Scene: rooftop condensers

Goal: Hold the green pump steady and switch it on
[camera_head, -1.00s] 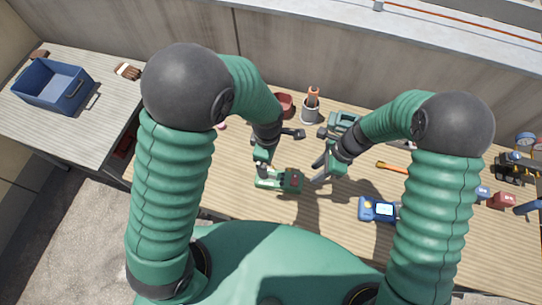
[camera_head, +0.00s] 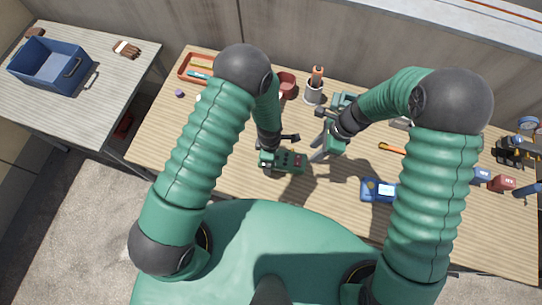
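The green pump (camera_head: 291,163) lies on the wooden workbench (camera_head: 225,140), near its middle. It has a dark end with a small red spot at its right. My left gripper (camera_head: 266,160) is down at the pump's left end and overlaps it in view. Its fingers are too small and too hidden to tell if they grip the pump. My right gripper (camera_head: 320,154) points down just right of the pump and appears apart from it. Its finger opening cannot be made out.
Behind the grippers stand a red cup (camera_head: 287,87) and a tool pot (camera_head: 313,92). A blue meter (camera_head: 379,190) and an orange-handled tool (camera_head: 391,148) lie to the right. An orange tray (camera_head: 198,68) is at the back left. A blue crate (camera_head: 50,65) sits on the side table.

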